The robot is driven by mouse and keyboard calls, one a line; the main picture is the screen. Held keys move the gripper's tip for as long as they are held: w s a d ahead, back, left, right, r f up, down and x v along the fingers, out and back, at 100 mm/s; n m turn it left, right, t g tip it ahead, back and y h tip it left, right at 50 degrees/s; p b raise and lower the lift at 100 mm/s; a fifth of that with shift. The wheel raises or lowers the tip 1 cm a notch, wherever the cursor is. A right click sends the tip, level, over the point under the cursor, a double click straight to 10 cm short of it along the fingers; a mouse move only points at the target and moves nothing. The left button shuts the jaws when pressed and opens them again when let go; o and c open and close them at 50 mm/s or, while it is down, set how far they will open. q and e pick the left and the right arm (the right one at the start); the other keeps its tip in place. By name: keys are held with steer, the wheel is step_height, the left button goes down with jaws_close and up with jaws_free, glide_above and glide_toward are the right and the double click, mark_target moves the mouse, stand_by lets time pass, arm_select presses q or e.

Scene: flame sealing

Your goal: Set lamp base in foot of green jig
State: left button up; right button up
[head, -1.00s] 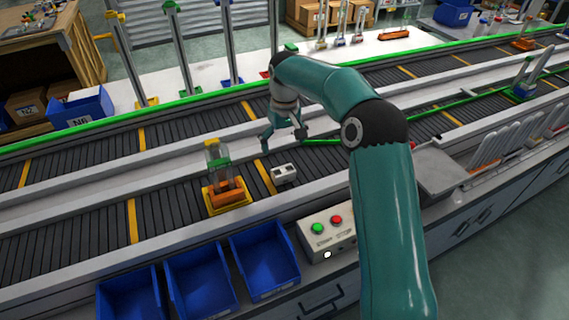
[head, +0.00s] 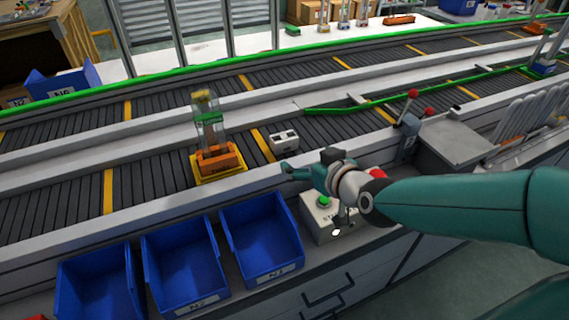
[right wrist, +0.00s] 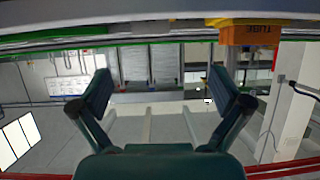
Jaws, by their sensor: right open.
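In the head view, an upright clear fixture (head: 208,128) with a green band and a yellow top stands on the near conveyor. Its orange foot (head: 222,163) sits on a yellow plate (head: 212,180). I cannot tell a separate lamp base from the foot. The orange block also shows at the top of the right wrist view (right wrist: 250,36), upside down. My right gripper (head: 315,200) is open and empty, over the conveyor's near edge and the button box, to the right of the fixture. Its two fingers stand wide apart in the right wrist view (right wrist: 166,95). My left gripper is not in view.
A small grey two-holed block (head: 284,142) sits on the conveyor right of the fixture. Blue bins (head: 262,240) line the near side. A button box (head: 318,222) stands beside them. A green guide rail (head: 400,92) crosses the belt at the right. Levers with red knobs (head: 412,95) stand near it.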

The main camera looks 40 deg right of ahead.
steer(key=s+d+b, duration=0.1)
steer(key=p, duration=0.4)
glide_toward(286, 139)
steer(key=shift+t+h, duration=0.3)
steer(key=x, duration=0.5)
steer(key=shift+a+f, duration=0.1)
steer(key=shift+f, duration=0.3)
steer(key=shift+p+x, duration=0.9)
steer(key=shift+x, duration=2.2)
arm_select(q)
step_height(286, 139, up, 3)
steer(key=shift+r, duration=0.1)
arm_select(e)
steer(key=c, duration=1.4)
